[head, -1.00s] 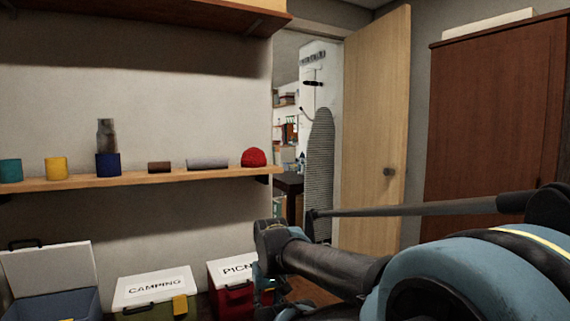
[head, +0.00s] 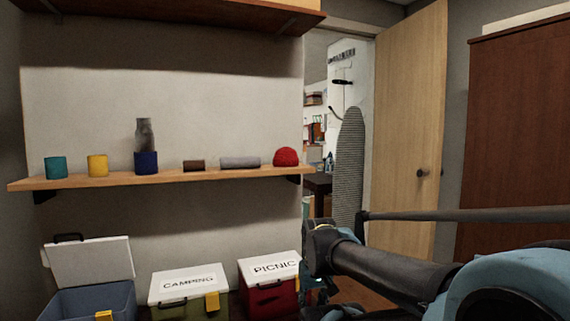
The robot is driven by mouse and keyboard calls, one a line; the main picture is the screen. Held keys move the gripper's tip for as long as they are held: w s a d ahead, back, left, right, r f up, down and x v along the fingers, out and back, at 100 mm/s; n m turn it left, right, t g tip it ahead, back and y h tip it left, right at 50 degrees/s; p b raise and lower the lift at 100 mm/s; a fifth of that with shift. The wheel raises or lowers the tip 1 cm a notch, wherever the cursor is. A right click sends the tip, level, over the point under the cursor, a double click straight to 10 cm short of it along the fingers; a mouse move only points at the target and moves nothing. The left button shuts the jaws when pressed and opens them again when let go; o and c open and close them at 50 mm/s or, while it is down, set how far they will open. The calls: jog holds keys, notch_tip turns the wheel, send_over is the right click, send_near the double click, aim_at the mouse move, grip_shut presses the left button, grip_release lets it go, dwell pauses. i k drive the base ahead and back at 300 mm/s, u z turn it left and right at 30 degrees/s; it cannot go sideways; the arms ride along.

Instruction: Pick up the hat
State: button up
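A rounded red hat (head: 286,156) sits at the right end of the long wooden wall shelf (head: 110,180), in the head view. It looks like a small dome with its open side down. My arm shows at the lower right, to the right of and below the hat. I cannot make out my gripper's fingers in this view, and nothing touches the hat.
A grey roll (head: 240,162), a brown item (head: 194,165) and several cups stand left on the shelf. An open blue box (head: 95,300), a camping box (head: 188,285) and a red picnic box (head: 270,300) are below. An open door (head: 412,140) stands right.

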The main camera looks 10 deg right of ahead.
aim_at(284, 157)
jog(key=u, duration=1.95)
jog(key=k, duration=0.6)
jog(key=z, duration=2.1)
jog(key=i, duration=0.95)
